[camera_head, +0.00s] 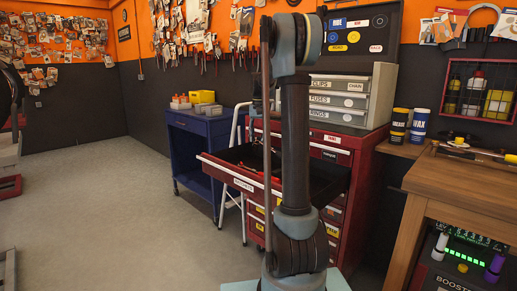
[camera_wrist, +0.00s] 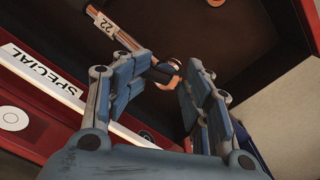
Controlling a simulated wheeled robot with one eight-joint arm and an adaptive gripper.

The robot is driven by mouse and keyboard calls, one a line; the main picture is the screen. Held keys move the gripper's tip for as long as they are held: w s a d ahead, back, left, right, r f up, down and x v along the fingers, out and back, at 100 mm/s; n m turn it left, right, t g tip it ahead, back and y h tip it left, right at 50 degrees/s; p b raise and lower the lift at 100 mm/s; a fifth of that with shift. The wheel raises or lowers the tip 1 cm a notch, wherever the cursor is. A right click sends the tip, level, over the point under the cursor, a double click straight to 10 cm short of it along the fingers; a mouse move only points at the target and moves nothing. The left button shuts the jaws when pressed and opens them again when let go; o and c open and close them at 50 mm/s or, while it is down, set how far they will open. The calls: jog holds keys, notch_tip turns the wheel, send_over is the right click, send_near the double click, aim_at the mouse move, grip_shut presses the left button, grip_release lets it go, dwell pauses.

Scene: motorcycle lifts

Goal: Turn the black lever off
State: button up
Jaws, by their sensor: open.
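I cannot make out a black lever for certain in either view. In the wrist view my gripper (camera_wrist: 168,72) is open, its two blue-grey fingers spread over an open red drawer (camera_wrist: 30,85) labelled SPECIAL. A tool marked 22 (camera_wrist: 104,25) lies in the drawer just beyond the fingertips, with a copper-coloured curved end between them. A small dark piece shows near the fingertips; I cannot tell what it is or whether they touch it. In the head view my arm covers the middle of the picture and I cannot make out the gripper.
A red tool cabinet (camera_head: 343,143) with its drawer pulled out stands behind my arm. A blue cart (camera_head: 200,130) is to its left. A wooden bench (camera_head: 465,185) stands right, above a booster unit (camera_head: 462,255) with coloured handles. The floor (camera_head: 110,210) at left is clear.

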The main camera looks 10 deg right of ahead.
jog(key=shift+r, duration=1.55)
jog(key=shift+s+r, duration=0.75)
jog(key=shift+w, duration=0.2)
notch_tip(320, 180, up, 20)
jog(key=shift+s+f, duration=0.15)
jog(key=shift+f, duration=0.1)
dwell(0.8)
dwell(0.3)
send_near(259, 140)
jog(key=s+a, duration=0.3)
jog(key=shift+n, duration=0.3)
jog(key=f, duration=1.6)
jog(key=shift+w+f, duration=0.25)
jog(key=shift+f, duration=0.1)
